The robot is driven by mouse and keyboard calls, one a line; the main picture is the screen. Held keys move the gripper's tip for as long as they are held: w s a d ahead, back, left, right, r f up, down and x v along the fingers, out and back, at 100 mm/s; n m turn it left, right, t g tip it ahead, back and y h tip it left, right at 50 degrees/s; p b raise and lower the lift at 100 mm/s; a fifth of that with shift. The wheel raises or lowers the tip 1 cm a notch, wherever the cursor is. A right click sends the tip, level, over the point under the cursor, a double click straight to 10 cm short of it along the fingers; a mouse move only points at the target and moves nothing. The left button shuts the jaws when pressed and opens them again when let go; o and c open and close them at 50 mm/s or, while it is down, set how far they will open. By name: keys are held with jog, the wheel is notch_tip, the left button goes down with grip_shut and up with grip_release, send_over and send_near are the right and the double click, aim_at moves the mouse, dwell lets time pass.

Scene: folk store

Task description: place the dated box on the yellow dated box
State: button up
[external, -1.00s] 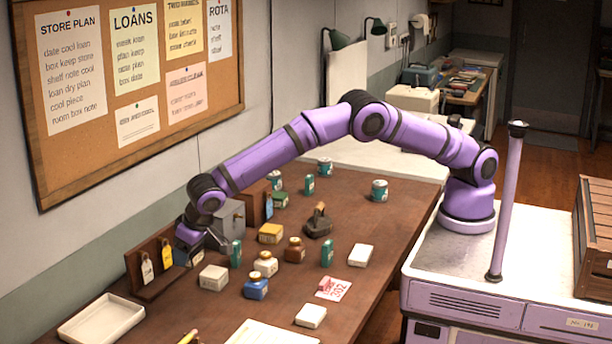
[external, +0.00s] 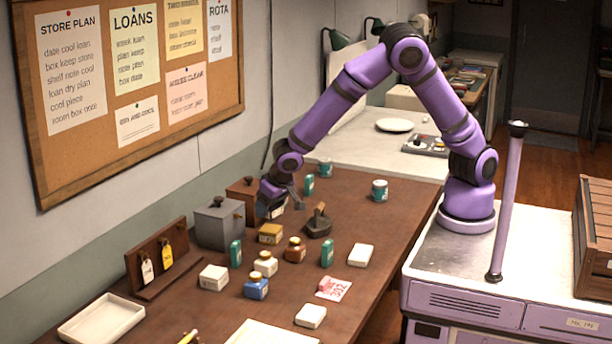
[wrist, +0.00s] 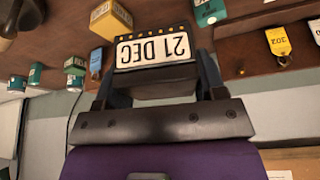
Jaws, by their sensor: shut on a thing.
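The dated box (wrist: 155,50) is in my gripper, its white face reading "21 DEC" upside down in the wrist view. In the external view the held box (external: 268,211) is partly hidden by my gripper (external: 280,204), which is shut on it above the table's far left part. The yellow dated box (external: 270,232) stands on the table, just below and in front of the held box in the external view. It also shows at the top left of the wrist view (wrist: 110,20), apart from the held box. Nothing visible rests on its top.
A grey lidded box (external: 219,224) and a brown box (external: 243,190) stand left of my gripper. A dark pestle-and-mortar-like object (external: 319,224) is to the right. A brown jar (external: 294,250) and a teal box (external: 236,254) are nearby. A tag rack (external: 158,262) stands further left.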

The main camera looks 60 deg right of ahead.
jog(key=s+d+m+h, duration=0.1)
jog(key=s+d, duration=0.4)
jog(key=d, duration=0.2)
jog(key=s+d+m, duration=0.1)
jog(key=s+d, duration=0.3)
jog(key=d, duration=0.3)
send_over(268, 227)
jog(key=s, duration=0.1)
jog(key=shift+g, duration=0.3)
jog(key=f, duration=0.7)
jog(key=shift+a+f, duration=0.15)
jog(key=shift+a, duration=0.05)
jog(key=shift+f, duration=1.75)
jog(key=o, duration=1)
jog(key=shift+f, duration=0.1)
jog(key=shift+c, duration=0.2)
jog(key=v, duration=1.2)
